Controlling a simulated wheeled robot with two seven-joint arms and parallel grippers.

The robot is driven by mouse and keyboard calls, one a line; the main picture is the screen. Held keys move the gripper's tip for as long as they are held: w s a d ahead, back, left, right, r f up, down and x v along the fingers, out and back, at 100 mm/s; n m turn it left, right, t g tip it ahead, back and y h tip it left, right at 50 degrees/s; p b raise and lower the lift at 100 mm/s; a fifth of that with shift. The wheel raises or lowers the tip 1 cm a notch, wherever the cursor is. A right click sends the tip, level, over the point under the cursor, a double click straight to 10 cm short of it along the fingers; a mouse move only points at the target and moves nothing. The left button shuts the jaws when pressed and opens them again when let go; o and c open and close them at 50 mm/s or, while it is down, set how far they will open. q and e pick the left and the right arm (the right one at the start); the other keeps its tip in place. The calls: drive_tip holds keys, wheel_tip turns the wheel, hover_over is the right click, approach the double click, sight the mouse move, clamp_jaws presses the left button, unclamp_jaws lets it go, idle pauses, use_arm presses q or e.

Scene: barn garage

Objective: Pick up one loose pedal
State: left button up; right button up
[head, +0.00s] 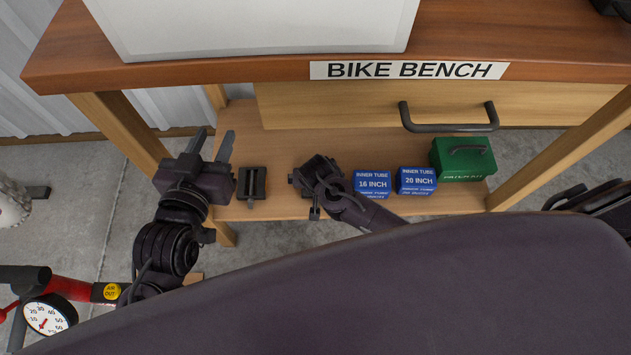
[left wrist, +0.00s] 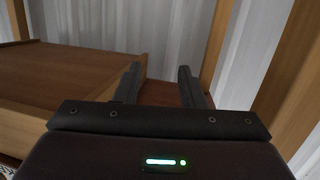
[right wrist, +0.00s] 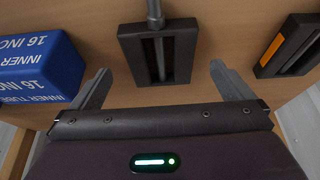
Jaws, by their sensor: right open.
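Two black pedals lie on the lower shelf of the bike bench. One pedal (head: 245,184) shows in the head view between my grippers; a pedal with an orange reflector (right wrist: 289,46) shows at the right of the right wrist view. The other pedal (right wrist: 186,58) is just ahead of my right gripper (right wrist: 159,84), between the lines of its fingers, spindle toward the top of the picture. My right gripper (head: 312,178) is open, low over the shelf, and hides most of this pedal in the head view. My left gripper (head: 216,142) is open and empty, left of the pedals.
Blue inner tube boxes (head: 372,184) stand right of my right gripper; one box (right wrist: 38,68) is close to its left finger in the right wrist view. A green patch kit (head: 463,158) is farther right. The drawer handle (head: 449,126) and bench top (head: 240,72) overhang the shelf (head: 284,140).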

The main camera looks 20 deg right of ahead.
use_arm(q)
wheel_tip(320, 180, up, 11)
drive_tip(key=t+h+b, duration=0.1)
drive_tip(key=t+h, duration=0.1)
drive_tip(key=t, duration=0.3)
drive_tip(key=shift+w+a+f, duration=0.15)
drive_tip(key=shift+w+a, duration=0.15)
drive_tip(key=shift+w, duration=0.15)
use_arm(e)
drive_tip(key=x, duration=0.2)
drive_tip(key=shift+w+f, duration=0.15)
drive_tip(key=shift+f, duration=0.1)
drive_tip(key=c, duration=1.2)
